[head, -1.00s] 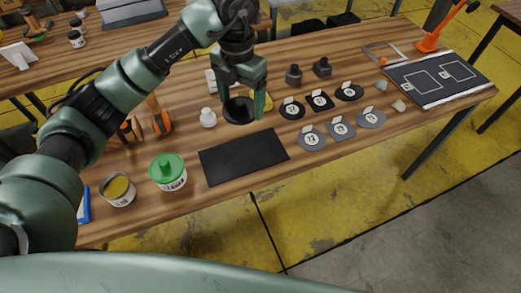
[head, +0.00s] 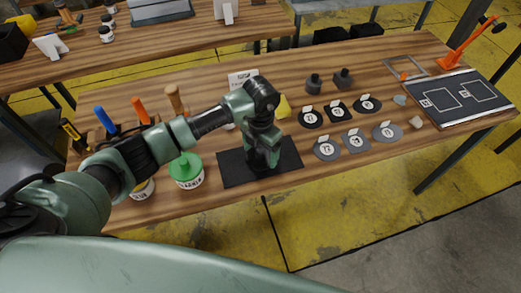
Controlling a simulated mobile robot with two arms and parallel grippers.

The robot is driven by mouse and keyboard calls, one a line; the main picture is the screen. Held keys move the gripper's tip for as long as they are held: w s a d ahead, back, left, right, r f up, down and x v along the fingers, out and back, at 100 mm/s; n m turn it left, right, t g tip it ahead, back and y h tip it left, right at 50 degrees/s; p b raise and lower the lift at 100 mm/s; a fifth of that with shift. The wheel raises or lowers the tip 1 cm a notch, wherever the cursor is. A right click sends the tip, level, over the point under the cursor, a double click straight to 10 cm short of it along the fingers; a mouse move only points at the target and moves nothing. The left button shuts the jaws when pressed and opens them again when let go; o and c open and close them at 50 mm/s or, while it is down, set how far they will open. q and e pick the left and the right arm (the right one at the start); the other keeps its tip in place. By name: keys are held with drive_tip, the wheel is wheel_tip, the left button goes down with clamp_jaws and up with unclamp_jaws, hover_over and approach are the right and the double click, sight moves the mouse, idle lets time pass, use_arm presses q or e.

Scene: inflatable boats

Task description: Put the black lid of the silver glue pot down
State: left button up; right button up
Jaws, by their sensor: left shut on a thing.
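My left gripper (head: 263,160) points down over the black mat (head: 230,173) on the workbench. It is shut on the black lid (head: 258,172), which is low at the mat; dark on dark, its outline is hard to make out, and I cannot tell whether it touches the mat. The silver glue pot (head: 144,191) stands at the left, partly hidden behind my left arm. My right gripper is not in view.
A green-lidded pot (head: 187,171) stands left of the mat. Several round and square labelled pieces (head: 327,149) lie to the right, with two dark bottles (head: 314,84) behind them. Upright tool handles (head: 141,110) stand behind my arm. A dark board (head: 455,97) lies far right.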

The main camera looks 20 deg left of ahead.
sight(260, 152)
use_arm(q)
drive_tip(key=shift+f, duration=0.15)
drive_tip(key=shift+f, duration=0.1)
drive_tip(key=shift+f, duration=0.15)
drive_tip(key=o, duration=1.3)
drive_tip(key=shift+r, duration=0.4)
wheel_tip(260, 152, up, 12)
drive_tip(key=b, duration=0.3)
drive_tip(key=shift+f, duration=0.15)
